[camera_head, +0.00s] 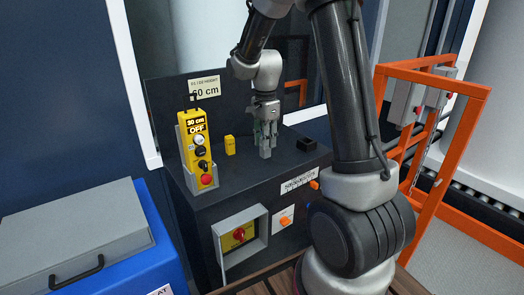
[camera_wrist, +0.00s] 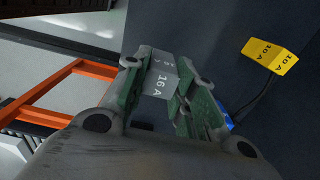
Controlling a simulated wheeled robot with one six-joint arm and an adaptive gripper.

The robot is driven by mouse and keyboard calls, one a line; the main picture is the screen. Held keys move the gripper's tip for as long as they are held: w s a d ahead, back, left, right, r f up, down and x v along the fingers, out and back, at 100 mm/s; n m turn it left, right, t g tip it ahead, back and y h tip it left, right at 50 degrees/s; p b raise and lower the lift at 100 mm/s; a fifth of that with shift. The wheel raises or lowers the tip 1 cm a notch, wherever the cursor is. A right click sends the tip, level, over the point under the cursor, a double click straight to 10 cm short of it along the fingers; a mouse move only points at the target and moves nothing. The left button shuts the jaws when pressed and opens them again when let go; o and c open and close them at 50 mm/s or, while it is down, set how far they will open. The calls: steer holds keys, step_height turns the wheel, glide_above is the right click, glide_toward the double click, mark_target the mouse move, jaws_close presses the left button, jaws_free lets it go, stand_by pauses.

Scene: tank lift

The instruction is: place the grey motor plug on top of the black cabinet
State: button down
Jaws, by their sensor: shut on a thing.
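My gripper (camera_head: 265,130) is over the top of the black cabinet (camera_head: 222,185), fingers pointing down. In the head view the grey plug (camera_head: 265,153) shows at the fingertips, low over the cabinet top. I cannot tell whether it touches the surface. A yellow plug (camera_head: 230,145) stands on the cabinet top left of my gripper. It also shows in the wrist view (camera_wrist: 270,55), marked "10 A", with a dark cable beside it.
A yellow control box (camera_head: 197,150) with buttons, reading "30 cm OFF", stands at the cabinet's left. A small black block (camera_head: 306,145) lies right of my gripper. A red knob panel (camera_head: 239,235) is on the cabinet front. An orange frame (camera_head: 450,150) stands right; a blue box (camera_head: 140,255) left.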

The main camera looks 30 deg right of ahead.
steer(key=shift+f, duration=2)
steer(key=shift+f, duration=0.15)
steer(key=c, duration=1.2)
jaws_free()
steer(key=shift+o, duration=0.2)
